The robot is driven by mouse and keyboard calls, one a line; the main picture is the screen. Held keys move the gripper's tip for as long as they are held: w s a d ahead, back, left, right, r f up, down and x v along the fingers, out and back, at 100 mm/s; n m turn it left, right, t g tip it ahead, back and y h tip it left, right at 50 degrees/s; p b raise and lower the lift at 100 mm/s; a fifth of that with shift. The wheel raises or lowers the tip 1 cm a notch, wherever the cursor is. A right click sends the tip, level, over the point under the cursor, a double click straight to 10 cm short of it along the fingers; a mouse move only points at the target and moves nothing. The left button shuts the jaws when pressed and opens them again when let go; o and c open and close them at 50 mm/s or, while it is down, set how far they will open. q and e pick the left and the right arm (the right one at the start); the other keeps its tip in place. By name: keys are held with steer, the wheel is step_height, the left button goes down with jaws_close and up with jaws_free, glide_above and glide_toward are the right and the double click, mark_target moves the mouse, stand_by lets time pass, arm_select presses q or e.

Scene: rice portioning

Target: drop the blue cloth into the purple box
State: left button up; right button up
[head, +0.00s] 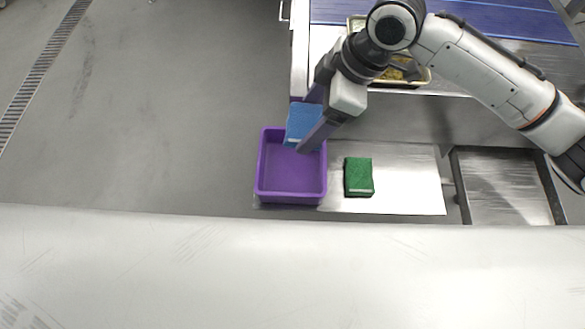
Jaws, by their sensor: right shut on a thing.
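The blue cloth (300,121) is a folded blue piece held between the fingers of my right gripper (309,122), which is shut on it. The purple box (291,197) is open at the top and stands below; its visible inside looks empty. In the head view the cloth overlaps the box's far edge, and part of the box is hidden behind the cloth and a finger. The exact height of the cloth above the box cannot be told. My left gripper is not in view.
A green folded cloth or sponge (358,177) lies on the metal shelf (410,190) right of the box. A tray with yellowish food (424,82) stands on the counter behind my right arm. A blue belt (480,30) runs at the back. Grey floor (150,120) is clear at left.

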steer(key=shift+a+f+n, duration=0.35)
steer(key=shift+a+n, duration=0.15)
steer(key=shift+f, duration=0.5)
step_height(320, 180, down, 5)
steer(key=b, duration=0.5)
steer(key=shift+r+b, duration=0.1)
steer(key=shift+b, duration=0.3)
steer(key=o, duration=1)
steer(key=v, duration=1)
steer(key=shift+r, duration=0.2)
steer(key=shift+w, duration=0.1)
